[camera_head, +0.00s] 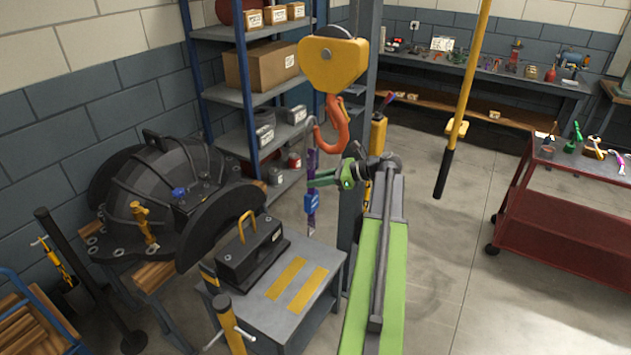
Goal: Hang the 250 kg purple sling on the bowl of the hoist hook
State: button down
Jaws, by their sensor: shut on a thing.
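The orange hoist hook (334,128) hangs below the yellow hoist block (333,64), its bowl open to the left. A purple sling (312,162) hangs upright just left of and below the hook, with a grey loop at its top and a blue tag (311,204) lower down. The tag's writing is too small to read. My gripper (322,179), with green fingers, is shut on the sling below the hook. The grey loop is close to the hook's tip; I cannot tell whether they touch or whether the loop is around the hook.
A grey post (357,200) stands close behind my gripper. A grey table (310,305) with a black block (250,250) stands below. A large black casing (150,190) is at left. A yellow pole (463,90) hangs at right. A red cart (560,215) holds several coloured items.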

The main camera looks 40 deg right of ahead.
jog(key=shift+s+d+f+b, duration=0.1)
jog(key=shift+s+d, duration=0.1)
jog(key=shift+s, duration=0.6)
jog(key=shift+s+d+f+b, duration=0.15)
jog(key=shift+s+d, duration=0.1)
jog(key=shift+s, duration=0.6)
jog(key=shift+s+d+f+b, duration=0.1)
jog(key=shift+s+d, duration=0.1)
jog(key=shift+s, duration=0.6)
jog(key=shift+s+d+f+b, duration=0.1)
jog(key=shift+s+f+b, duration=0.15)
jog(key=shift+f+b, duration=0.5)
jog(key=shift+s+f+b, duration=0.2)
jog(key=shift+f+b, duration=0.5)
jog(key=shift+b, duration=0.05)
notch_tip(320, 180, down, 3)
jog(key=b, duration=0.2)
jog(key=shift+s+r+b, duration=0.15)
jog(key=shift+b, duration=0.15)
jog(key=c, duration=1.1)
grip_release()
jog(key=shift+c, duration=0.2)
